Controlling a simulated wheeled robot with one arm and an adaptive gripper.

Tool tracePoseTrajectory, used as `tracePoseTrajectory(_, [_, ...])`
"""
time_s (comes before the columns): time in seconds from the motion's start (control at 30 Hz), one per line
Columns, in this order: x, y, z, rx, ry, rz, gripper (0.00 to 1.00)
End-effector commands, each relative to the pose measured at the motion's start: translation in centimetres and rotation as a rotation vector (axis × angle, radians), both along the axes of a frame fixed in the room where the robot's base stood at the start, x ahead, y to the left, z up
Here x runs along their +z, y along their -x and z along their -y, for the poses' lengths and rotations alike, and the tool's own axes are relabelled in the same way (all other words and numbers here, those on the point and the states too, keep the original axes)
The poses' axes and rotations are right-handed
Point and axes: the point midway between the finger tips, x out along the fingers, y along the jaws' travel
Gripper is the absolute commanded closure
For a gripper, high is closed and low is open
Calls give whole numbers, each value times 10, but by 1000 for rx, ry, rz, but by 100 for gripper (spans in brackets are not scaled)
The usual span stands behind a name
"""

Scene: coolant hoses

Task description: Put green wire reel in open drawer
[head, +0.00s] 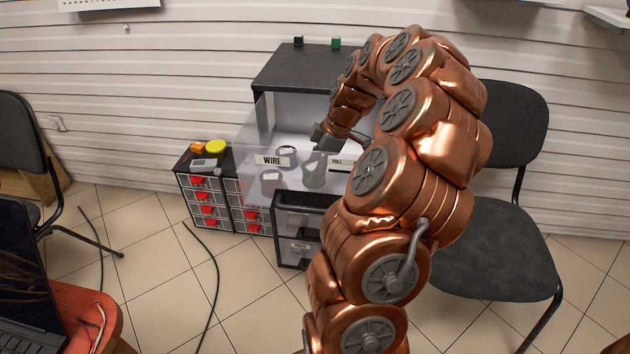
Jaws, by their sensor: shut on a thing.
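A clear-walled open drawer (246,140) with a WIRE label juts out from the front of a dark-topped cabinet (300,68). My gripper (320,148) is at the drawer, its dark fingers pointing down. Just below the fingers is a pale grey-green reel-like thing (315,176), seen partly through the clear wall. My gripper is shut, it appears on this thing. I cannot tell whether the thing rests on the drawer floor. My arm hides the right side of the drawer and part of the cabinet.
Other grey items (270,182) show in or through the clear drawer. A low organizer (205,208) with red-handled drawers stands at left, a yellow roll (215,147) on top. A dark chair (495,255) stands at right. Cables (215,270) lie on the tiled floor.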

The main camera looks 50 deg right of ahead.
Motion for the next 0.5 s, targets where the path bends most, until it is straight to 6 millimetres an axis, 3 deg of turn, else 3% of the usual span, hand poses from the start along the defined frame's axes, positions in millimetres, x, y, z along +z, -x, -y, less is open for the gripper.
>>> tracePoseTrajectory(0.33, [-37,1,-1,0,-2,-1,83])
tracePoseTrajectory(0.5, [-42,0,0,0,1,3,83])
